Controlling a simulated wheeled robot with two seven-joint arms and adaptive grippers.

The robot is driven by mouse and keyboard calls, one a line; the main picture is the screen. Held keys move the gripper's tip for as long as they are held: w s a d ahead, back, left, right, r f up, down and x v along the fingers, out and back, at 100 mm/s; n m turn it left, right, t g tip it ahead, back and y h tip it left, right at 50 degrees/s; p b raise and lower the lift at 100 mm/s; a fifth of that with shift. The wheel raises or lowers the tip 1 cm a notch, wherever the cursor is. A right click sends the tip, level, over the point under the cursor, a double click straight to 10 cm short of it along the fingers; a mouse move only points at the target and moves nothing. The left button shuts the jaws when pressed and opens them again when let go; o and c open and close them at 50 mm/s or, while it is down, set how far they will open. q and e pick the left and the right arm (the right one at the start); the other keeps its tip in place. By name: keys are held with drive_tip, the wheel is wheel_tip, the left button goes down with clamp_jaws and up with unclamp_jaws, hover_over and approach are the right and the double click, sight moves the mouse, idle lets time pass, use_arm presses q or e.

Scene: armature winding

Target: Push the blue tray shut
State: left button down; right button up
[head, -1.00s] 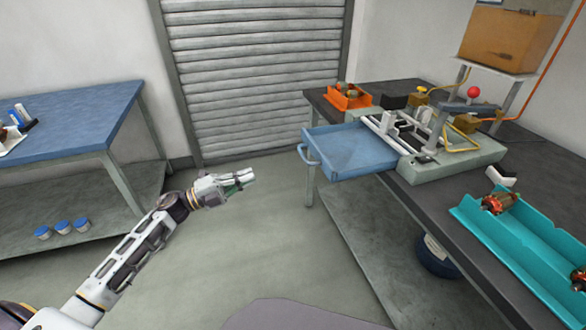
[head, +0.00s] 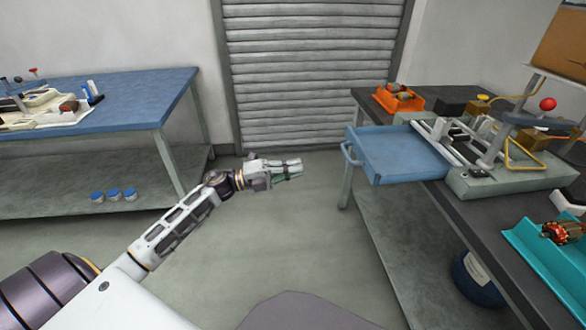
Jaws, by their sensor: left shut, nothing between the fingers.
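The blue tray (head: 402,154) is pulled out from the winding machine (head: 505,172) on the dark bench at the right. It sticks out past the bench's left edge, with its handle (head: 351,154) facing left. My left gripper (head: 298,169) is shut and empty. It hangs over the floor to the left of the tray handle, apart from it, pointing right. My right gripper is out of view.
A teal tray (head: 521,239) with copper-wound parts and an orange bin (head: 399,101) stand on the dark bench (head: 459,222). A blue-topped table (head: 150,95) is at the left. The floor between is clear.

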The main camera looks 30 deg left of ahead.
use_arm(q)
drive_tip(key=b+x, duration=0.1)
drive_tip(key=x, duration=1.1)
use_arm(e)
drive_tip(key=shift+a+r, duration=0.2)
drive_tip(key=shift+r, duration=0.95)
use_arm(q)
drive_tip(key=shift+w, duration=0.1)
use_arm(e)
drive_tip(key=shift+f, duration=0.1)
use_arm(q)
drive_tip(key=p, duration=0.3)
approach(398, 156)
drive_tip(key=x, duration=0.6)
drive_tip(key=r+x, duration=0.1)
drive_tip(key=x, duration=0.2)
drive_tip(key=shift+r, duration=0.1)
drive_tip(key=shift+w+d, duration=0.35)
drive_tip(key=shift+d, duration=0.2)
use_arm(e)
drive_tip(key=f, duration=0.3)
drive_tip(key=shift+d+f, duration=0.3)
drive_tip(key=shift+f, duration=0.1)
